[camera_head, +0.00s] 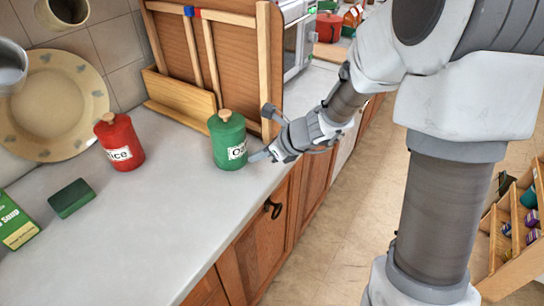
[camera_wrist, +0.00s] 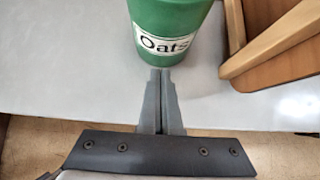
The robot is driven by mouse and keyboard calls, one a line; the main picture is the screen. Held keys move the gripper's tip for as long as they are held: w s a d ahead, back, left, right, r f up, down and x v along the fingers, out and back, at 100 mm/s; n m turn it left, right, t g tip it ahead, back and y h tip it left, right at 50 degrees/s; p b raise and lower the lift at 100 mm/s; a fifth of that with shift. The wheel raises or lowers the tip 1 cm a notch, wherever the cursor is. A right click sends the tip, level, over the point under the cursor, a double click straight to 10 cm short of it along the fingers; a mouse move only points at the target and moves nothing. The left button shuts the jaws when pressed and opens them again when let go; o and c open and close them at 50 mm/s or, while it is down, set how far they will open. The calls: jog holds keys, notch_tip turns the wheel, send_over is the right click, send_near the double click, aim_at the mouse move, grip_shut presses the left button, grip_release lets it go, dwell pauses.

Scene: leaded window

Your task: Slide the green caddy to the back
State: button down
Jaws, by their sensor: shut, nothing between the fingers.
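The green caddy (camera_head: 228,145) is a round canister with a wooden knob and an "Oats" label. It stands upright near the front edge of the counter (camera_head: 150,230), in front of a wooden rack. In the wrist view the caddy (camera_wrist: 168,22) is at the top centre, label facing my gripper. My gripper (camera_head: 256,157) is shut and empty, low over the counter's front edge. In the wrist view its fingertips (camera_wrist: 160,72) point at the base of the caddy, just below the label. I cannot tell whether they touch it.
A red "Rice" canister (camera_head: 120,143) stands to the left, with a green block (camera_head: 71,198) and green box (camera_head: 14,222) further left. A plate (camera_head: 50,105) leans on the wall. The counter between the canisters is clear.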

jog(key=shift+w+a, duration=0.55)
jog(key=shift+a, duration=0.15)
jog(key=shift+w+a, duration=0.3)
jog(key=shift+a, duration=0.05)
jog(key=w+a+p, duration=0.3)
jog(key=w+a, duration=0.1)
jog(key=a, duration=0.1)
jog(key=w+a+p, duration=0.4)
jog(key=w+a, duration=0.1)
jog(key=a, duration=0.1)
jog(key=w+a+p, duration=0.3)
jog(key=w+a, duration=0.1)
jog(key=a, duration=0.2)
jog(key=shift+w+a+r+p, duration=0.15)
jog(key=shift+w+r+p, duration=0.1)
jog(key=shift+r+p, duration=0.05)
jog(key=shift+w+a+f+p, duration=0.25)
jog(key=shift+w+a+p, duration=0.15)
jog(key=shift+a, duration=0.1)
jog(key=shift+d, duration=0.1)
